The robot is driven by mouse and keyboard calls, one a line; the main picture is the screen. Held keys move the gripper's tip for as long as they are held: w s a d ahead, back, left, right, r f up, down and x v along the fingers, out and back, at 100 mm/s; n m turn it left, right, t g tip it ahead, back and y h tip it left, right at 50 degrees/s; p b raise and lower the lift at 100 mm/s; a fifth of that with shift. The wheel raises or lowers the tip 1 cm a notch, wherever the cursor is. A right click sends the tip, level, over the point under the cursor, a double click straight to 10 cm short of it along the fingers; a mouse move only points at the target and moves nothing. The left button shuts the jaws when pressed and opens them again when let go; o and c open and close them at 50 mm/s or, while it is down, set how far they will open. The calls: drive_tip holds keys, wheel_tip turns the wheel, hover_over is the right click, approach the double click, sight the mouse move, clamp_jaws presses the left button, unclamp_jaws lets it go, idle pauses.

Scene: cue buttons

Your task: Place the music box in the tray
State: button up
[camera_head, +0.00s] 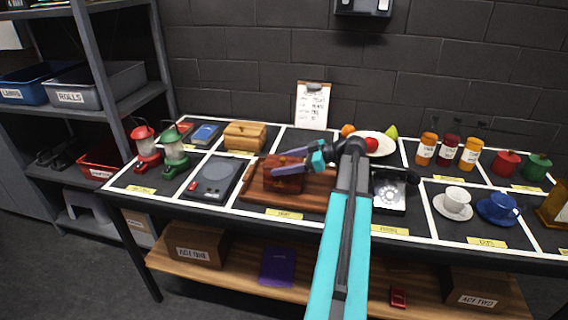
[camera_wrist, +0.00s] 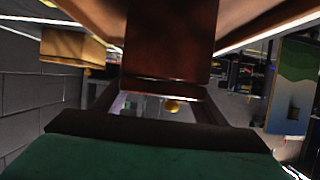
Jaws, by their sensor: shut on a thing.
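The music box (camera_head: 281,182), a dark red-brown wooden box, is between the fingers of my gripper (camera_head: 288,161). My gripper is shut on it from the right. The wooden tray (camera_head: 318,186) lies on the prop table behind a yellow label, and the box appears over its left part. I cannot tell whether the box touches the tray floor. In the wrist view the red-brown box (camera_wrist: 170,40) fills the upper middle, close to the camera. My arm hides the tray's right end.
A grey scale-like device (camera_head: 213,179) lies left of the tray, and a light wooden box (camera_head: 245,136) stands behind. Red and green lanterns (camera_head: 174,155) stand at the far left. A silver-and-black item (camera_head: 389,190), a plate of fruit (camera_head: 379,144) and cups (camera_head: 455,202) are to the right.

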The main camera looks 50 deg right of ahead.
idle(0.3)
drive_tip(key=o, duration=2.1)
drive_tip(key=shift+f, duration=0.1)
drive_tip(key=shift+r, duration=0.2)
drive_tip(key=shift+s+d, duration=0.15)
drive_tip(key=shift+s, duration=0.1)
drive_tip(key=shift+b+v, duration=0.85)
drive_tip(key=shift+v, duration=4.9)
drive_tip(key=shift+r, duration=0.1)
